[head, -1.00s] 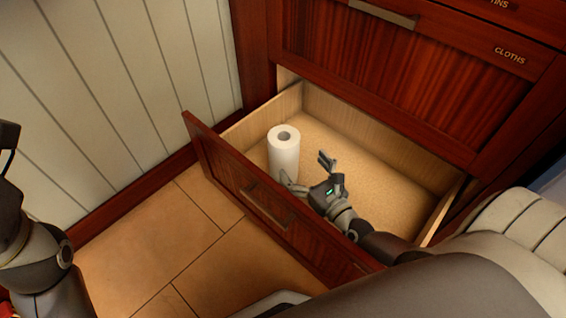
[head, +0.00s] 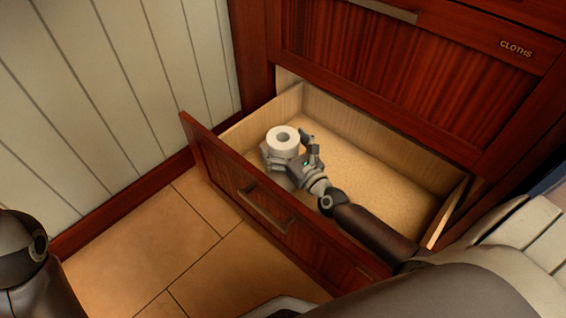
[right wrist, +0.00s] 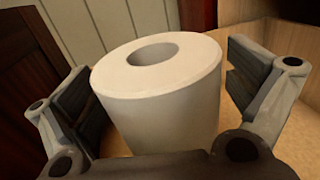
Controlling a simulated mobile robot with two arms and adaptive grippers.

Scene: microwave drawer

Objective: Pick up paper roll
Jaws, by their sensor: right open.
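The white paper roll (head: 283,139) stands upright in the open drawer, near its left end. My right gripper (head: 287,152) is open, with one finger on each side of the roll's upper part. In the right wrist view the roll (right wrist: 160,88) fills the space between the two fingers of the gripper (right wrist: 160,95). A gap shows beside the right finger; whether the left finger touches the roll I cannot tell. My left gripper is out of view; only part of the left arm shows.
The open drawer (head: 365,175) has a low dark-red front with a handle (head: 263,207). Its floor is bare to the right of the roll. A closed drawer labelled CLOTHS (head: 420,80) is above. A panelled wall (head: 120,90) stands at left, over the tiled floor (head: 150,240).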

